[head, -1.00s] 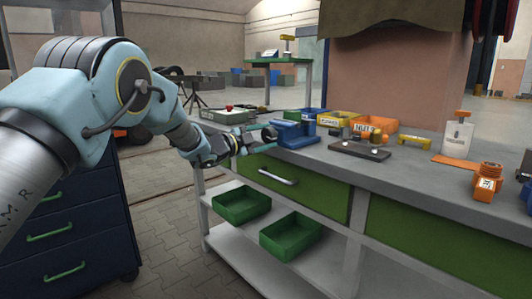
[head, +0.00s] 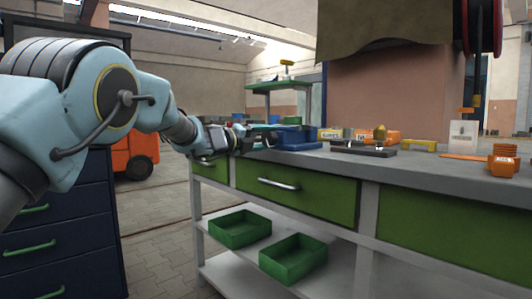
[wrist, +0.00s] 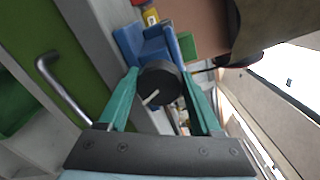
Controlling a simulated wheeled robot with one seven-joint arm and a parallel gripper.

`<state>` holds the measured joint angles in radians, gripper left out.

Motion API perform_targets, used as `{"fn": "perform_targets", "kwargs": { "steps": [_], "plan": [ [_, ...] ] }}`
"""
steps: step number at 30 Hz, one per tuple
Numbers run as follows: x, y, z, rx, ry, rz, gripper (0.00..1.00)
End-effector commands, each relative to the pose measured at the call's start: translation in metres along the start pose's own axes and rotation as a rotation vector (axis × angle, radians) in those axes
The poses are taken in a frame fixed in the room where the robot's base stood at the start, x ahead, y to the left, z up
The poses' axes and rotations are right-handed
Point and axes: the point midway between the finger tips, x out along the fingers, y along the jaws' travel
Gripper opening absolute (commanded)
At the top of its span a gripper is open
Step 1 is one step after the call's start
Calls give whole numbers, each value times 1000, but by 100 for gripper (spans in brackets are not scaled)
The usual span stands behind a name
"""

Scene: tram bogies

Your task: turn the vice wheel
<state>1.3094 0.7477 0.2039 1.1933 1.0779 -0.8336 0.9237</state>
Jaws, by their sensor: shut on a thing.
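The blue vice (head: 297,139) stands on the bench top near its front left edge. In the wrist view the blue vice body (wrist: 155,45) lies just beyond the dark round vice wheel (wrist: 165,80), which has a thin pale handle bar. My gripper (wrist: 162,78) has its two green fingers on either side of this wheel and is shut on it. In the head view my gripper (head: 264,137) reaches from the left to the vice's front end; the wheel is hard to make out there.
The bench (head: 445,168) carries a dark plate (head: 352,149), a yellow handle (head: 418,145) and orange parts (head: 503,160) to the right. A green drawer with a metal handle (head: 278,184) lies below the vice. Green trays (head: 240,228) sit on the lower shelf.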

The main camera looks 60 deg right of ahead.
Motion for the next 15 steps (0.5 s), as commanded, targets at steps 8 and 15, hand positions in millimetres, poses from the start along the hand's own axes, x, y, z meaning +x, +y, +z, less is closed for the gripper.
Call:
{"fn": "perform_targets", "kwargs": {
  "steps": [8,15],
  "plan": [
    [0,5,-4,260,2,0,10],
    [0,4,-4,447,2,1,10]
  ]
}}
